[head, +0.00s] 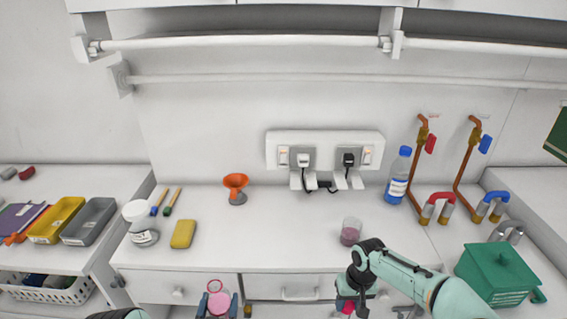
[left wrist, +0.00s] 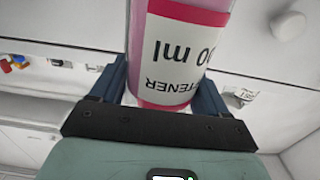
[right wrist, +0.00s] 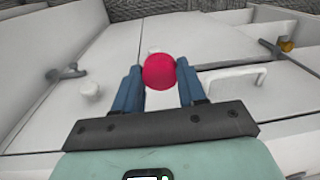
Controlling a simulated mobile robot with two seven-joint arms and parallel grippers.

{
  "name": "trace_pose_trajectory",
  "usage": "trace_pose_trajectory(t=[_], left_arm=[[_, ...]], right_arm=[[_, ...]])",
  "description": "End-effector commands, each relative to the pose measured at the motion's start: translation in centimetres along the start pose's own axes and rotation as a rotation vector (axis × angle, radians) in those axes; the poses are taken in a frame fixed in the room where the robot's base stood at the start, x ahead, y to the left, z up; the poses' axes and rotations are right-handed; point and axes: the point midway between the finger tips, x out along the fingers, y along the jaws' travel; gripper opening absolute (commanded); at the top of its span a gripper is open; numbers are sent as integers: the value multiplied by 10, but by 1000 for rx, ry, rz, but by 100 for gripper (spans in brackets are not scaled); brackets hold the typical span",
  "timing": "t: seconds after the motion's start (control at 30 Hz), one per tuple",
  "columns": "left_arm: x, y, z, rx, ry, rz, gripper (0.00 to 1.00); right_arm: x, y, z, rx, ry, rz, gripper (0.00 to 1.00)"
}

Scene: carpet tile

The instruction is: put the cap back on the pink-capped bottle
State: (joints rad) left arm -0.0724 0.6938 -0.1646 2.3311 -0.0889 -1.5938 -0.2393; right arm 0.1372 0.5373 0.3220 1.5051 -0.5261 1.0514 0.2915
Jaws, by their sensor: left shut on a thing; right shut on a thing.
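The pink bottle (head: 219,303) is at the bottom of the head view, in front of the counter, with its round open mouth (head: 214,286) showing and no cap on it. My left gripper (head: 221,308) is shut around its body. In the left wrist view the bottle (left wrist: 180,50) has a white label, upside down in the picture, between the blue fingers. My right gripper (head: 347,299) is shut on the pink-red cap (right wrist: 159,71), to the right of the bottle and apart from it. The cap (head: 348,307) is partly hidden in the head view.
The white counter (head: 280,235) behind holds a small cup of pinkish liquid (head: 351,232), an orange funnel (head: 236,187), a yellow sponge (head: 183,234), a white-lidded jar (head: 142,225) and a blue-capped bottle (head: 398,177). A green box (head: 497,275) stands at the right.

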Motion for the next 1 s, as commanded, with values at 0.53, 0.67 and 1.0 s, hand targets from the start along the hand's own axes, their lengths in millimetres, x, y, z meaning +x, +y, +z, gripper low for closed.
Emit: trace_pose_trajectory(t=[0.53, 0.67, 1.0], left_arm=[[0, 0, -1, 0, 4, 0, 20], [0, 0, -1, 0, 4, 1, 20], [7, 43, 12, 1, 4, 222, 20]], right_arm=[[4, -2, 0, 56, 5, 2, 13], [4, -2, 0, 55, 5, 2, 13], [4, -2, 0, 55, 5, 2, 13]])
